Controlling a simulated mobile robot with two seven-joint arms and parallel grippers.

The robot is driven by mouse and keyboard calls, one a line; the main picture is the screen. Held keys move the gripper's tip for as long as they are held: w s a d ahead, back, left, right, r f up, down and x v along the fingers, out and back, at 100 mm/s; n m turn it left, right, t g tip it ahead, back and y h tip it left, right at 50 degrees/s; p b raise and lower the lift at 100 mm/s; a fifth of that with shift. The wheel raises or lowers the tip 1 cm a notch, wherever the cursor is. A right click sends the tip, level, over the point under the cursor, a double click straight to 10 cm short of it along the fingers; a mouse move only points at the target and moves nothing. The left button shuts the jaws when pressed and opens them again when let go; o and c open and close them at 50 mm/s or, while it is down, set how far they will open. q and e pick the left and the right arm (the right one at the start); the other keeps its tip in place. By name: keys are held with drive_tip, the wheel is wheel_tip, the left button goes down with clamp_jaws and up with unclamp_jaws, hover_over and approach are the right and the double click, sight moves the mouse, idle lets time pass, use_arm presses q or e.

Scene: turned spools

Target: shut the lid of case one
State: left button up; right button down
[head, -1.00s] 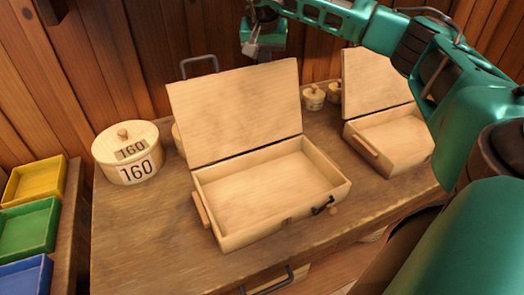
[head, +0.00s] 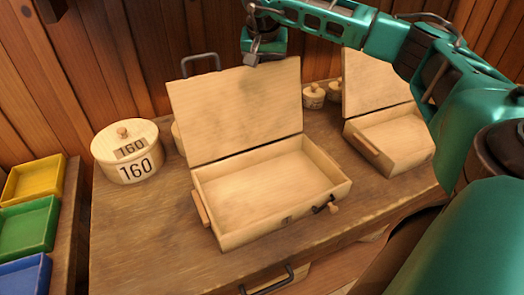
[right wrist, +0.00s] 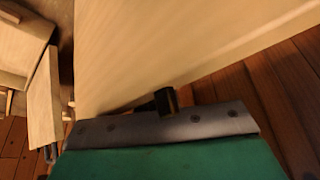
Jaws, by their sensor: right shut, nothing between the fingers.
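A pale wooden case (head: 290,222) stands in the middle of the bench, empty, with its lid (head: 225,115) raised and leaning slightly back. A second pale case (head: 405,145) stands to the right, its lid (head: 370,80) also up. I see no number on either case. My right gripper (head: 252,60) is shut and empty at the top edge of the middle lid, from behind it; I cannot tell whether it touches. In the right wrist view, the gripper's dark tip (right wrist: 166,101) is close to a broad wooden panel (right wrist: 170,45), apparently that lid. My left gripper is not in view.
A round lidded box (head: 127,152) marked 160 stands left of the middle case. Small lidded pots (head: 314,96) stand between the cases at the back. Yellow, green (head: 28,228) and blue trays are at the far left. The plank wall (head: 120,60) is close behind.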

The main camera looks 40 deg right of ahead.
drive_tip(key=shift+s+a+f, duration=0.1)
drive_tip(key=shift+s+a, duration=0.15)
drive_tip(key=shift+s, duration=0.6)
drive_tip(key=shift+s+a+f, duration=0.1)
drive_tip(key=shift+s+a, duration=0.15)
drive_tip(key=shift+s, duration=0.65)
drive_tip(key=shift+s+a, duration=0.25)
drive_tip(key=shift+s, duration=0.6)
drive_tip(key=s, duration=0.2)
drive_tip(key=s+a, duration=0.1)
drive_tip(key=shift+s, duration=0.35)
drive_tip(key=shift+r, duration=0.1)
wheel_tip(320, 180, up, 6)
drive_tip(key=p, duration=0.4)
hover_over(276, 76)
drive_tip(key=s, duration=0.3)
drive_tip(key=shift+a+r, duration=0.25)
drive_tip(key=shift+r, duration=0.85)
drive_tip(key=shift+s, duration=0.1)
